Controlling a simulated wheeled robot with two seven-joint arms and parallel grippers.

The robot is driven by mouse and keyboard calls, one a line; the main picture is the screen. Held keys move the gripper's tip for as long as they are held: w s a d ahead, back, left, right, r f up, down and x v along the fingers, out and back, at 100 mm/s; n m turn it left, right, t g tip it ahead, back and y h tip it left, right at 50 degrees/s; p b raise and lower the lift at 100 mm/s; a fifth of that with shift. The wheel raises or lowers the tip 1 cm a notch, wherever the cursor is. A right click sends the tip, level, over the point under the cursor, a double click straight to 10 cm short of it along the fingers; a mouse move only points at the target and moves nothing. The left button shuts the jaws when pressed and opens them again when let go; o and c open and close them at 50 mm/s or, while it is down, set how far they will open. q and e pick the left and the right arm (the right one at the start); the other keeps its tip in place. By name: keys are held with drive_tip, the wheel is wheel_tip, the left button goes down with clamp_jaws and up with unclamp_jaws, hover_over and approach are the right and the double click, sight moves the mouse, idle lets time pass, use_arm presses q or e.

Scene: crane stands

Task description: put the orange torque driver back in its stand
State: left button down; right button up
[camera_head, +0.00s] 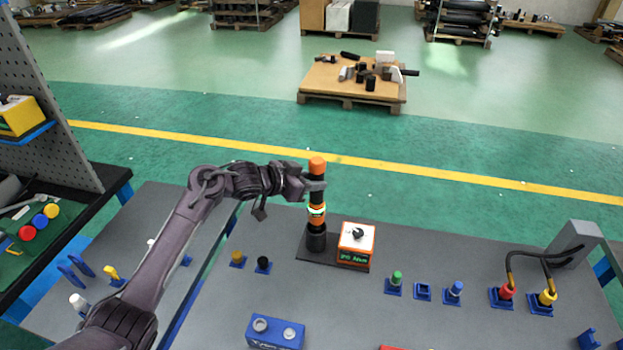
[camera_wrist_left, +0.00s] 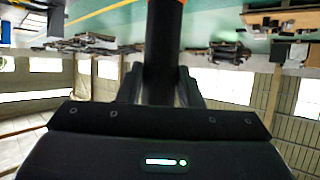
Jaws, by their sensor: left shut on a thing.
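The orange torque driver (camera_head: 316,210) stands upright in the head view, with an orange cap, a black body and an orange and white band low down. My left gripper (camera_head: 314,186) is shut on its black upper body, below the cap. The driver's black body also shows between the fingers in the left wrist view (camera_wrist_left: 164,50). The stand (camera_head: 316,241) is a black cup on a dark base plate, directly below the driver. The driver's lower end meets the cup's mouth in the picture; I cannot tell how deep it sits. My right gripper is out of view.
An orange and white box with a knob (camera_head: 356,243) stands close right of the stand. Small blue holders with coloured plugs (camera_head: 395,285) line the grey bench. A blue block (camera_head: 275,332) lies in front. A pegboard (camera_head: 50,90) rises at left.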

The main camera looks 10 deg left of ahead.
sight(311, 200)
use_arm(q)
drive_tip(key=shift+f+b, duration=1.75)
drive_tip(key=shift+f, duration=1.2)
drive_tip(key=c, duration=0.9)
unclamp_jaws()
drive_tip(key=shift+s+f, duration=0.1)
drive_tip(key=shift+f, duration=0.15)
drive_tip(key=shift+s+a+r+p, duration=0.4)
drive_tip(key=shift+r+p, duration=0.2)
drive_tip(key=shift+p, duration=0.3)
drive_tip(key=p+v, duration=0.3)
drive_tip(key=shift+s+a, duration=0.15)
drive_tip(key=shift+s, duration=0.1)
